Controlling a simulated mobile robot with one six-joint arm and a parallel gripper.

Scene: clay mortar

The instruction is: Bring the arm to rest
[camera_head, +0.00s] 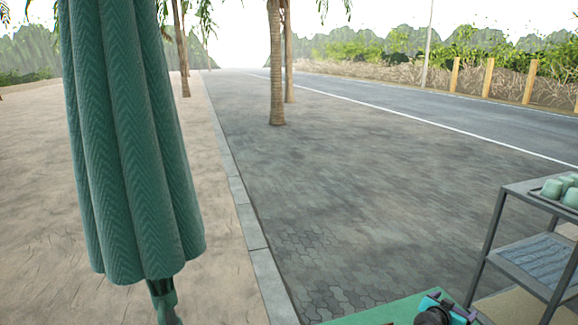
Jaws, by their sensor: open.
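My gripper (452,304) shows at the bottom edge of the head view, right of the middle. It is a small black and teal shape with two dark tips set apart. Its jaws are open, and I see nothing held between them. It is over or just beyond the green surface (385,313); I cannot tell its height above it. The rest of my arm is mostly out of view below the frame.
A grey shelved cart (516,271) stands at the right, with pale green cups (553,188) on a tray on top. A folded green parasol (128,150) hangs close at the left. A palm trunk (276,70) stands farther off. The paving between is clear.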

